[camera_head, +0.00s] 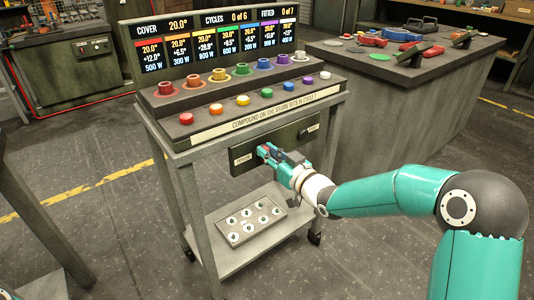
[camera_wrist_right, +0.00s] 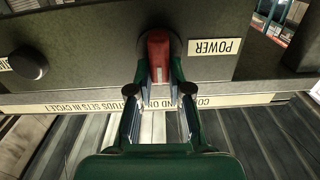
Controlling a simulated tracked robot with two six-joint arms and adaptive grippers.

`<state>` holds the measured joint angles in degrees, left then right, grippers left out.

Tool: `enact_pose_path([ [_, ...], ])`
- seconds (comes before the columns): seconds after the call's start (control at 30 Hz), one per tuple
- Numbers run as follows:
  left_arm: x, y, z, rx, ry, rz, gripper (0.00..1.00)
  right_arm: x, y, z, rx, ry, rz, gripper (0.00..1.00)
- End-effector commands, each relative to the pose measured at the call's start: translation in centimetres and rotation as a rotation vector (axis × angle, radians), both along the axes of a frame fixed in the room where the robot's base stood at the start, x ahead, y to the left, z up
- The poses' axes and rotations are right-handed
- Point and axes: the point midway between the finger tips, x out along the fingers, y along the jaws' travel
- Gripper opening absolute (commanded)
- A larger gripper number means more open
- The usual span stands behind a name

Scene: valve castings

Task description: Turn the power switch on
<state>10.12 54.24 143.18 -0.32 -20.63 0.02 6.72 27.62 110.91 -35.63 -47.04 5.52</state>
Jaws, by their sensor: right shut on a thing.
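The power switch (camera_wrist_right: 158,50) is a red lever on a round dark base in the right wrist view, beside a label reading POWER (camera_wrist_right: 215,47). It sits on the dark front panel (camera_head: 290,138) under the cart's top in the head view, where my gripper mostly covers it. My right gripper (camera_head: 266,152) is at the panel's left part, its fingers closed around the red lever. In the right wrist view the two fingers (camera_wrist_right: 159,80) press on either side of the lever. My left gripper is not in view.
A black knob (camera_wrist_right: 28,63) is on the same panel. Above the panel are coloured buttons, rings and a display (camera_head: 215,45). A tray with several round pieces (camera_head: 228,222) lies on the lower shelf. A workbench (camera_head: 400,95) stands behind to the right.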

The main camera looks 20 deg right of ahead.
Motion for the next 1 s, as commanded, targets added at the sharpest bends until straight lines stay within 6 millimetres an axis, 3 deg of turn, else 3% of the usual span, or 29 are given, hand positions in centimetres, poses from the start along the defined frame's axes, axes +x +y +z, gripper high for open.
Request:
enact_pose_path([
  [0.37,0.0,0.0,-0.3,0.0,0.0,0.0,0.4,0.1,-0.3,-0.2,0.208,0.076,0.001,0.0],
  [1.0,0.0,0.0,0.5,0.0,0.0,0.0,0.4,0.5,-1.2,-0.7,0.774,0.282,-0.002,0.0],
])
